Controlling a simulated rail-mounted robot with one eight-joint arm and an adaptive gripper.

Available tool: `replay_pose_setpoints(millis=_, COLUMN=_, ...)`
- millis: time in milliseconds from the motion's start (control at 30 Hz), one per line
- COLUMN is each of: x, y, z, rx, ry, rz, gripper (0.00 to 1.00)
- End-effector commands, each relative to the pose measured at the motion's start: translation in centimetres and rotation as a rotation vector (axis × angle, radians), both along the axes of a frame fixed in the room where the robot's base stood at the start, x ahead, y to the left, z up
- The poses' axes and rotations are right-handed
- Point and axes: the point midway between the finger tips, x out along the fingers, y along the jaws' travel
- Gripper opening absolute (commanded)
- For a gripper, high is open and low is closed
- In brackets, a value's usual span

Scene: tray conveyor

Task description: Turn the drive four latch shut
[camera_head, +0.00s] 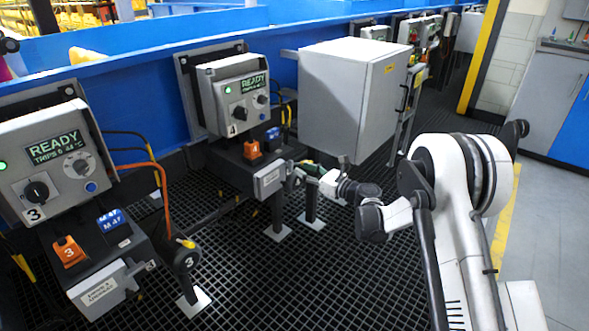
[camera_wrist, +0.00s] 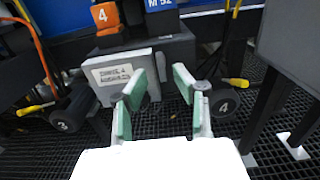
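The drive four latch shows in the wrist view as a dark round hub (camera_wrist: 225,104) marked 4, with a yellow-tipped lever (camera_wrist: 237,84) pointing right. My gripper (camera_wrist: 158,76) is open, its green-padded fingers apart with nothing between them. The right finger partly covers the hub's left edge; I cannot tell whether they touch. The drive four unit (camera_head: 237,98) shows READY with a green light. Its front plate (camera_wrist: 122,74) is beyond my fingers. In the head view my gripper (camera_head: 308,170) is at the unit's lower right, and the latch there is mostly hidden.
Drive three (camera_head: 58,160) stands at left with its own latch (camera_head: 187,257), also seen in the wrist view (camera_wrist: 65,120). A grey cabinet (camera_head: 350,90) is to the right of drive four. Orange 4 and blue blocks sit above the plate. The grated floor (camera_head: 270,280) is clear in front.

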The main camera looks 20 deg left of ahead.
Motion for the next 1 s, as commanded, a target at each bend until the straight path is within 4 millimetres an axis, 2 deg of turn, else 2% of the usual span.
replay_pose_setpoints(millis=100, x=0.7, y=1.9, z=-0.2, rx=0.0, ry=0.0, rz=0.001, gripper=0.28)
replay_pose_setpoints(millis=300, x=1.5, y=3.9, z=-0.1, rx=0.0, ry=0.0, rz=0.0, gripper=0.28)
replay_pose_setpoints(millis=700, x=1.7, y=4.5, z=0.0, rx=0.0, ry=0.0, rz=-0.001, gripper=0.28)
replay_pose_setpoints(millis=900, x=1.7, y=4.5, z=0.0, rx=0.0, ry=-0.001, rz=-0.001, gripper=0.02)
replay_pose_setpoints(millis=1000, x=1.7, y=4.5, z=0.0, rx=0.0, ry=-0.001, rz=-0.001, gripper=0.0)
